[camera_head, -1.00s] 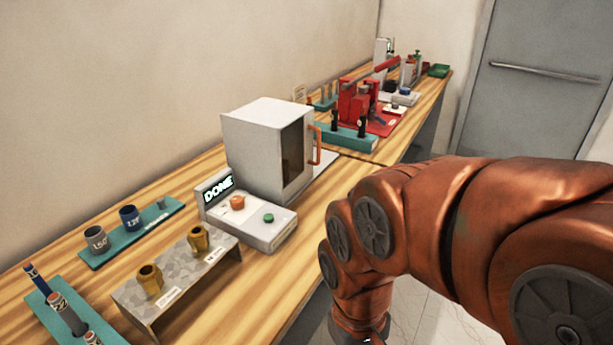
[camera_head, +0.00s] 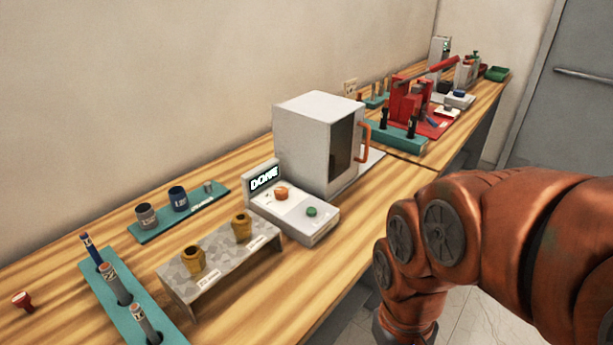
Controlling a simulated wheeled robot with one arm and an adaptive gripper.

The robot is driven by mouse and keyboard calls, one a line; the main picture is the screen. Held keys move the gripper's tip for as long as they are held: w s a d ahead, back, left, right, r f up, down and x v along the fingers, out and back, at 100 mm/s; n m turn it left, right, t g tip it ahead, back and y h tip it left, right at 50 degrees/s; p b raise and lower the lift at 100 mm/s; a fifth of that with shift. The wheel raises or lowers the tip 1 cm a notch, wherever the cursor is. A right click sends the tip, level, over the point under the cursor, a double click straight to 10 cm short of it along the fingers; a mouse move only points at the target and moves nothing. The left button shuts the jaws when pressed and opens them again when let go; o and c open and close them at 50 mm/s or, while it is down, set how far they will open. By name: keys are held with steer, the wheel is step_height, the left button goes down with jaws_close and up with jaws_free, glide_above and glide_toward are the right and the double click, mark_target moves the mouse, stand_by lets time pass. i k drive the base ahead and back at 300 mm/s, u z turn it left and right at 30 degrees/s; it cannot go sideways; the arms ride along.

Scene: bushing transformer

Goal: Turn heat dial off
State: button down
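The heat dial looks to be the orange knob (camera_head: 281,193) on the white control box (camera_head: 309,222), left of a green button (camera_head: 312,211). A small screen (camera_head: 264,179) behind the knob reads "DONE". The box stands in front of a white oven (camera_head: 318,140) with a dark window and an orange handle (camera_head: 363,141); its door looks shut. My orange arm enters from the right and bends down past the table's front edge. It is well to the right of the dial and apart from it. My gripper is below the picture and hidden.
A grey stand (camera_head: 227,268) with two brass parts is left of the control box. Teal racks (camera_head: 125,297) with tools and a teal tray (camera_head: 152,232) with cups lie further left. A red press (camera_head: 410,100) stands beyond the oven. Bare wood (camera_head: 290,290) lies in front of the box.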

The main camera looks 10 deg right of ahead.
mark_target(281, 193)
steer(key=k, duration=0.5)
steer(key=z, duration=1.3)
steer(key=i, duration=1.05)
steer(key=u, duration=2.85)
steer(key=i, duration=0.5)
steer(key=z, duration=0.1)
